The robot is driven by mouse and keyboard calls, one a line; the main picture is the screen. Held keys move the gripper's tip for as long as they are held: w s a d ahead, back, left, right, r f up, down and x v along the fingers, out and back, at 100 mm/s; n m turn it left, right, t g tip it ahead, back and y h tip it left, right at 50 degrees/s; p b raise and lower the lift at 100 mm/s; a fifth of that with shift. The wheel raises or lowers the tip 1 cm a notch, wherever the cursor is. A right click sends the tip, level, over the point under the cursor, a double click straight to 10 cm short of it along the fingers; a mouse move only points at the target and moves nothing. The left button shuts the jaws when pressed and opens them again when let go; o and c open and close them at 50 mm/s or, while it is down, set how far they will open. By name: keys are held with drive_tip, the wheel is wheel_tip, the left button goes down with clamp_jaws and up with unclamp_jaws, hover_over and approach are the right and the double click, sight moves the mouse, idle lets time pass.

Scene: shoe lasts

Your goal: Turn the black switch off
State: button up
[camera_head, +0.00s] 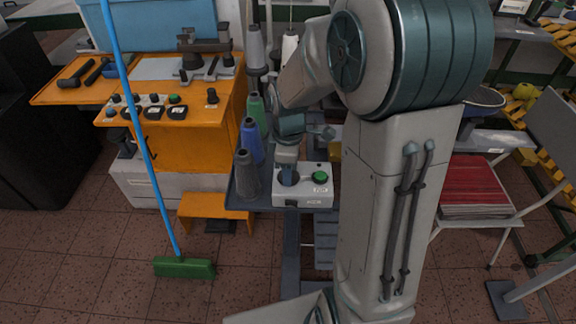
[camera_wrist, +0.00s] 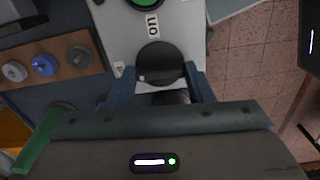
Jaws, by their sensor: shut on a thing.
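A white switch box (camera_head: 312,196) stands at the front of a dark stand in the head view. It carries a green button (camera_head: 320,177), which also shows at the top edge of the wrist view (camera_wrist: 146,2), and a label reading "on" (camera_wrist: 153,25). The round black switch (camera_wrist: 158,58) is on the box's face in the wrist view; in the head view my gripper mostly hides it. My gripper (camera_wrist: 161,80) reaches down to the box, its blue fingers on either side of the black switch, shut on it. It also shows in the head view (camera_head: 288,174).
Grey (camera_head: 246,174), blue (camera_head: 251,141) and green (camera_head: 257,112) thread cones stand close to the left of my gripper. An orange workbench (camera_head: 185,140) and a green broom (camera_head: 184,267) are further left. Red papers (camera_head: 472,187) lie on a chair at right.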

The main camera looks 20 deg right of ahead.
drive_tip(key=shift+r+n, duration=0.1)
drive_tip(key=shift+n, duration=0.5)
drive_tip(key=o, duration=1)
wheel_tip(320, 180, up, 14)
drive_tip(key=s+f+m+t, duration=0.3)
drive_tip(key=s+m, duration=1.1)
drive_tip(key=shift+s+a+f+m, duration=0.15)
drive_tip(key=shift+s+m, duration=0.15)
drive_tip(key=shift+s, duration=0.1)
